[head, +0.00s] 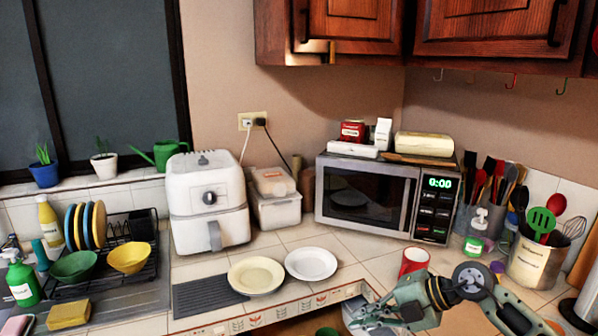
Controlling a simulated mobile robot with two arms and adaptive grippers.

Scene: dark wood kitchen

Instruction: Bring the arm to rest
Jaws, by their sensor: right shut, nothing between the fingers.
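My right gripper (371,312) is at the lower middle right, at the end of an arm that comes in from the right. It is shut and empty, near the front edge of the tiled counter (290,239). My left gripper is out of the picture.
A cream plate (256,275) and a white plate (311,263) lie left of my gripper. A microwave (385,198) and a white air fryer (207,202) stand behind. A utensil holder (535,262) is at right, a dish rack (140,279) at left.

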